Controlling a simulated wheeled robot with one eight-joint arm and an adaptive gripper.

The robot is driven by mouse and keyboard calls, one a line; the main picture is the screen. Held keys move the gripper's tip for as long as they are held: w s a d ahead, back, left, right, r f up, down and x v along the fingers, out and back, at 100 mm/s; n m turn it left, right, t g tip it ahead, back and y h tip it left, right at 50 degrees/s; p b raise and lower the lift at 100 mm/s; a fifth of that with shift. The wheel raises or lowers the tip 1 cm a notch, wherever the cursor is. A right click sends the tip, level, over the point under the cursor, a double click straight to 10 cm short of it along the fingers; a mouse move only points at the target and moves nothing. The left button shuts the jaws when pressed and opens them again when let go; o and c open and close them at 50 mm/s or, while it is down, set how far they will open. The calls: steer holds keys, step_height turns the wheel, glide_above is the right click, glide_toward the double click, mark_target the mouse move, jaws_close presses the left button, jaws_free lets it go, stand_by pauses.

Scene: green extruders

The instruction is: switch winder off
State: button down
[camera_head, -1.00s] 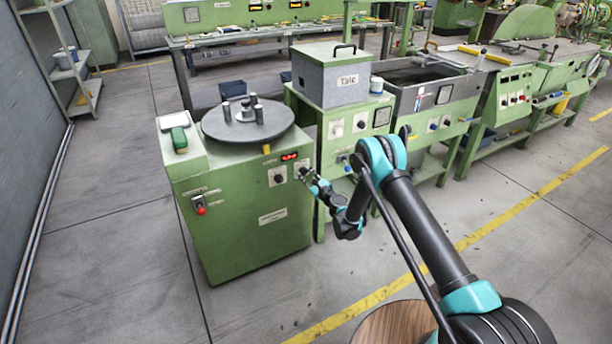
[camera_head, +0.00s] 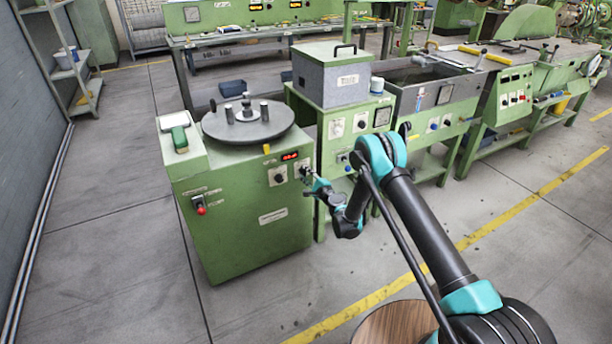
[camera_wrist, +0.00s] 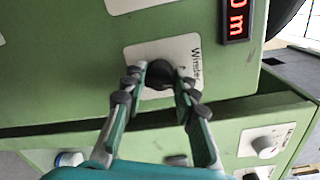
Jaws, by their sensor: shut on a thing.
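The winder (camera_head: 240,215) is a green cabinet with a dark round turntable (camera_head: 248,122) on top, left of centre in the head view. Its black winder knob (camera_wrist: 159,75) sits on a white plate marked "Winder" in the wrist view. My gripper (camera_wrist: 162,80) has its two fingertips on either side of the knob and is shut on it. In the head view my gripper (camera_head: 308,176) meets the upper right of the cabinet front, partly covering the knob there. A red lit display (camera_wrist: 236,17) is above right of the knob; its text is cut off.
A second knob with its plate (camera_head: 278,176) lies just left of the winder knob. A red button (camera_head: 201,210) is on the cabinet's left front. The talc cabinet (camera_head: 345,130) stands close on the right. The floor in front is clear.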

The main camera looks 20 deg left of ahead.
steer(key=shift+n, duration=1.2)
steer(key=c, duration=1.2)
jaws_free()
